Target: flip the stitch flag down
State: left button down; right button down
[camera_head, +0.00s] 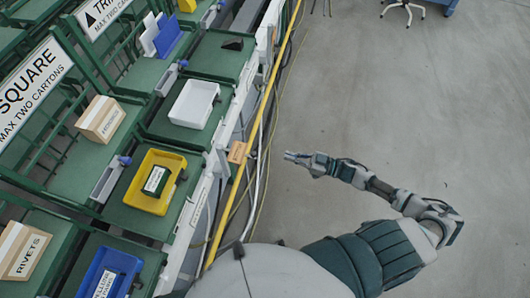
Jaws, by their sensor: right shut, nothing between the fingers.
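A small orange flag (237,152) with dark lettering, too small to read, stands out at the white rail along the front of the green racks, near the yellow pipe. I take it to be the stitch flag, but cannot confirm this from its lettering. My right gripper (290,156) is shut and empty. It is to the right of the flag, apart from it, over the grey floor and pointing left toward the rail. My left gripper is not in view.
A yellow pipe (266,108) and cables run along the racks. The green shelves hold a white tray (207,122), a yellow tray (138,201), a blue tray (128,262) and cartons, including a RIVETS carton (22,250).

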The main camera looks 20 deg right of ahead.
jog(key=w+a+f+p, duration=0.1)
jog(key=w+a+f, duration=0.2)
jog(key=w+a, duration=0.3)
jog(key=shift+w+a+f, duration=0.2)
jog(key=shift+w+a, duration=0.05)
jog(key=shift+a, duration=1.3)
